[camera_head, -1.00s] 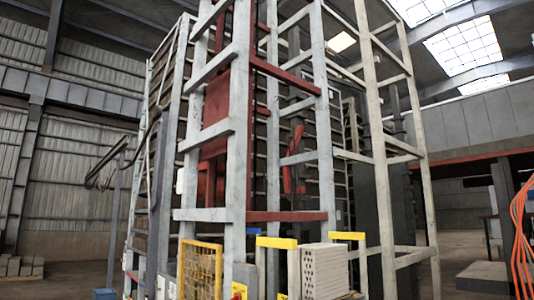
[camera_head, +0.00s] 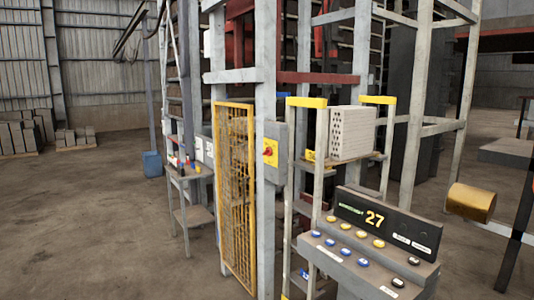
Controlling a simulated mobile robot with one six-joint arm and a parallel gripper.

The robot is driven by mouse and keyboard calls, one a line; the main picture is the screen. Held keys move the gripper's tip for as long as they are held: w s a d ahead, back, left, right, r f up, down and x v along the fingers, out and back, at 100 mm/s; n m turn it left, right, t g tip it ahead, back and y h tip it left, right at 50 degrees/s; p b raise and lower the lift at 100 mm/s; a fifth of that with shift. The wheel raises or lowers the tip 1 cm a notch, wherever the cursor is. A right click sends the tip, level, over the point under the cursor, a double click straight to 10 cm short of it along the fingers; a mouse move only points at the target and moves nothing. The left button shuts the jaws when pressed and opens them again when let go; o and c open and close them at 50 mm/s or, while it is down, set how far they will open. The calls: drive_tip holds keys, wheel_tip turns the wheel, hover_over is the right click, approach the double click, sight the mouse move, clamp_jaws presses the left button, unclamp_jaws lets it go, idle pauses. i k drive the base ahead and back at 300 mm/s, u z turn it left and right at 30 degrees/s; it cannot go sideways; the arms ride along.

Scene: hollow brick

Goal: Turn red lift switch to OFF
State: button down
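The red lift switch (camera_head: 268,151) is a small red knob on a yellow plate, fixed to a grey box (camera_head: 275,170) on a steel post. It is near the middle of the head view, just right of the yellow mesh gate (camera_head: 235,190). It is too small to tell which way the knob points. My gripper is not in view.
A control console (camera_head: 375,235) with coloured buttons and a display reading 27 stands at the right front. A hollow brick (camera_head: 352,132) sits on the yellow-topped frame behind it. A gold cylinder (camera_head: 470,202) is at far right. The floor at left is open.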

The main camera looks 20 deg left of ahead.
sight(268, 151)
drive_tip(key=u, duration=0.45)
drive_tip(key=i, duration=0.9)
drive_tip(key=u, duration=0.85)
drive_tip(key=i, duration=0.5)
drive_tip(key=u, duration=0.95)
drive_tip(key=i, duration=0.7)
drive_tip(key=u, duration=0.5)
